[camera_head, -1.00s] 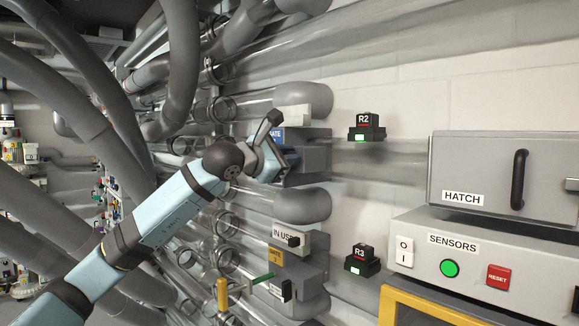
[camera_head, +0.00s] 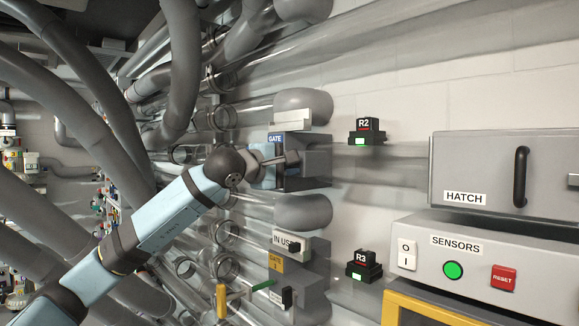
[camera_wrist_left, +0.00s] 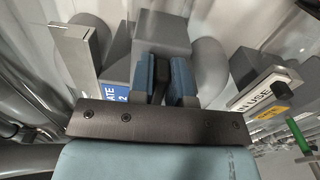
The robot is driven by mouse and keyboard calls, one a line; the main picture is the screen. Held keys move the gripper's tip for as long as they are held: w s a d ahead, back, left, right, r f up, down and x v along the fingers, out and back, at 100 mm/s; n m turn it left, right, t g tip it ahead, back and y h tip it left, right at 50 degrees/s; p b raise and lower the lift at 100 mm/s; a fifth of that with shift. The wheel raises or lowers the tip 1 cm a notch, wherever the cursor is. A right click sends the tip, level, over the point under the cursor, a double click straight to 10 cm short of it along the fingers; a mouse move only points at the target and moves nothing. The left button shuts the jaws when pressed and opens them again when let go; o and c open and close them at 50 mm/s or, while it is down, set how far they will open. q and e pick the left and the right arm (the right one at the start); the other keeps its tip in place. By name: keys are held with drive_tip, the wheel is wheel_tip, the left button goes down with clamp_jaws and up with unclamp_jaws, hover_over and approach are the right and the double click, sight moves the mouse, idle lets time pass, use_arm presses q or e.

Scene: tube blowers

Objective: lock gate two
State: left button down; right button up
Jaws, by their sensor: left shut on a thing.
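Gate two is a grey box (camera_head: 316,160) on the clear tubes, with a blue GATE label (camera_head: 276,139) in the head view. The label GATE 2 (camera_wrist_left: 121,99) also shows in the left wrist view. My left gripper (camera_wrist_left: 162,70) is at the front of this box, its two blue fingers shut on a dark handle (camera_wrist_left: 160,82). The grey housing (camera_wrist_left: 162,32) lies just beyond the fingertips. In the head view my wrist hides part of the box, and the handle cannot be made out there. My right gripper is in neither view.
Below is another gate with a yellow label (camera_head: 276,262), an IN USE sign (camera_head: 286,241) and a green rod (camera_head: 263,285). A pale panel (camera_head: 289,116) sits just above gate two. R2 (camera_head: 366,131) and R3 (camera_head: 363,265) boxes show green lights. The SENSORS box (camera_head: 470,265) stands right.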

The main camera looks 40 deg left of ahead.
use_arm(q)
drive_tip(key=shift+m, duration=0.3)
drive_tip(key=c, duration=1.1)
unclamp_jaws()
drive_tip(key=shift+c, duration=0.2)
drive_tip(key=shift+s, duration=0.2)
drive_tip(key=s+a+b, duration=0.1)
drive_tip(key=s+b, duration=0.8)
drive_tip(key=s, duration=0.4)
drive_tip(key=shift+s, duration=0.2)
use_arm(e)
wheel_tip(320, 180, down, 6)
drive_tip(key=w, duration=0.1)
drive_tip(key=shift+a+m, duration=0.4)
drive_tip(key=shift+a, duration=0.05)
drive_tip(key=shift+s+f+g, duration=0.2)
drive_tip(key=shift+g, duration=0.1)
